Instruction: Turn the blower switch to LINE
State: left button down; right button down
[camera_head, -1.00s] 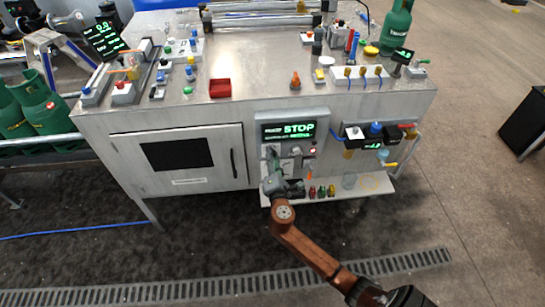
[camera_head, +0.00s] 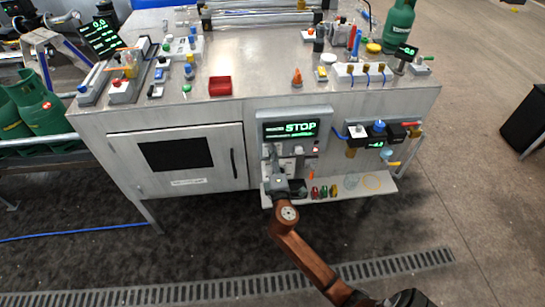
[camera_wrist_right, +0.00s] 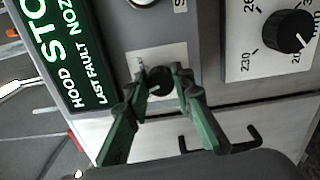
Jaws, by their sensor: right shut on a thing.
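The control panel (camera_head: 268,114) with a lit screen reading STOP (camera_head: 297,129) is on the front of the metal workbench. My right gripper (camera_head: 273,155) reaches the left part of the panel, below the screen. In the right wrist view, the gripper's green fingers (camera_wrist_right: 160,78) are shut on a black round switch knob (camera_wrist_right: 158,82) on a white label plate (camera_wrist_right: 140,60). The plate's wording is mostly hidden, so I cannot tell the knob's setting. A second black knob (camera_wrist_right: 288,33) with a numbered dial is to the right. My left gripper is not in view.
A shelf (camera_head: 378,188) below the panel holds several small coloured items (camera_head: 323,191) and a glass (camera_head: 351,181). A valve block (camera_head: 378,131) projects to the right. A cabinet door (camera_head: 215,137) with a handle is left of the panel.

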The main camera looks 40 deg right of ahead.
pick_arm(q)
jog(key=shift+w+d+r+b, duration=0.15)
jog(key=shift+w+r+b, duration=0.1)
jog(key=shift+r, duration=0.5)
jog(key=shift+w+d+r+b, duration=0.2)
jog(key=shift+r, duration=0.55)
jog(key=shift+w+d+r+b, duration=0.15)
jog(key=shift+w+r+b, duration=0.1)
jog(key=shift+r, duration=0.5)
pick_arm(e)
jog(key=shift+f+m, duration=0.1)
jog(key=shift+m, duration=1.9)
jog(key=c, duration=1.7)
grip_release()
jog(key=shift+o, duration=0.2)
jog(key=v, duration=1.2)
jog(key=shift+s, duration=0.1)
